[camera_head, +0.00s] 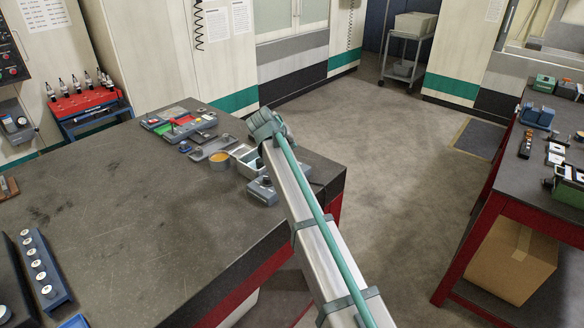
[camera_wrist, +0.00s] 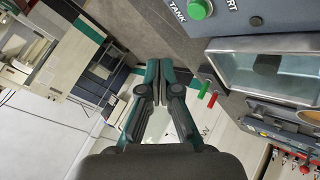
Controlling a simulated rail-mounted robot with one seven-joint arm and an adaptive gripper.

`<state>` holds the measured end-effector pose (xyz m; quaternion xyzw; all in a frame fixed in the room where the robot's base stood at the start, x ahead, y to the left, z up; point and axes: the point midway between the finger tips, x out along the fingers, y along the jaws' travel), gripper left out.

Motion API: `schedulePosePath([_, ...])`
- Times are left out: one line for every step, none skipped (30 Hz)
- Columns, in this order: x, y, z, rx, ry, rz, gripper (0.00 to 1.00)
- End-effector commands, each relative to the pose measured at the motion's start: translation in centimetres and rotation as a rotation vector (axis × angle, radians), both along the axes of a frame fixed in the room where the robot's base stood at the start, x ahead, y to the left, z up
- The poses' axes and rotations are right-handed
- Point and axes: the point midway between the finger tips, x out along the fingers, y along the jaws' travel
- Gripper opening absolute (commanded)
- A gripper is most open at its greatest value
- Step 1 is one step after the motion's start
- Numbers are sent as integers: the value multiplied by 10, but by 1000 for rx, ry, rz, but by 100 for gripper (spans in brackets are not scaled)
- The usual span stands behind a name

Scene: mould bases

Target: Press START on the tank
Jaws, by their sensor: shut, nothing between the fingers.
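In the wrist view a green round button (camera_wrist: 200,9) sits on a blue-grey control box (camera_wrist: 260,18) at the top. The lettering "TANK" is beside it, and a label ending in "RT" is cut off by the frame edge. Below the box is an open-topped tank (camera_wrist: 265,68) with a pale, shiny inside. My gripper (camera_wrist: 158,66) is shut and empty, left of and below the button in the picture, apart from it. In the head view a grey box (camera_head: 263,191) and a small tank (camera_head: 247,168) stand at the bench's right edge, partly behind my arm. My gripper is not discernible there.
The dark bench (camera_head: 110,210) is mostly bare in the middle. A block with several knobs (camera_head: 42,265) is at left. A red-framed bench (camera_head: 510,185) stands across the open floor.

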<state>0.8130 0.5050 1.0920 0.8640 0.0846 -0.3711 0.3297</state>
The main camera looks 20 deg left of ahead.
Motion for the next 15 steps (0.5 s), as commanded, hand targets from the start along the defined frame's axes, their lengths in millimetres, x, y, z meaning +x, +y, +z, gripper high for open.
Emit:
schedulePosePath([0,0,-11,-1,1,0,0])
schedulePosePath([0,0,-15,0,1,-1,0])
schedulePosePath([0,0,-20,0,0,0,0])
schedulePosePath([0,0,-23,0,0,0,0])
schedulePosePath([0,0,-27,0,0,0,0])
schedulePosePath([0,0,-32,0,0,0,0])
schedulePosePath([0,0,-36,0,0,0,0])
schedulePosePath([0,0,-38,0,0,0,0])
schedulePosePath([0,0,-42,0,1,-1,0])
schedulePosePath([0,0,-44,-1,0,-1,0])
schedulePosePath([0,0,-46,-1,0,-1,0])
schedulePosePath([0,0,-48,-1,0,-1,0])
schedulePosePath([0,0,-49,-1,0,-1,0])
schedulePosePath([0,0,-50,-1,-1,-1,0])
schedulePosePath([0,0,-51,-1,-1,-1,0])
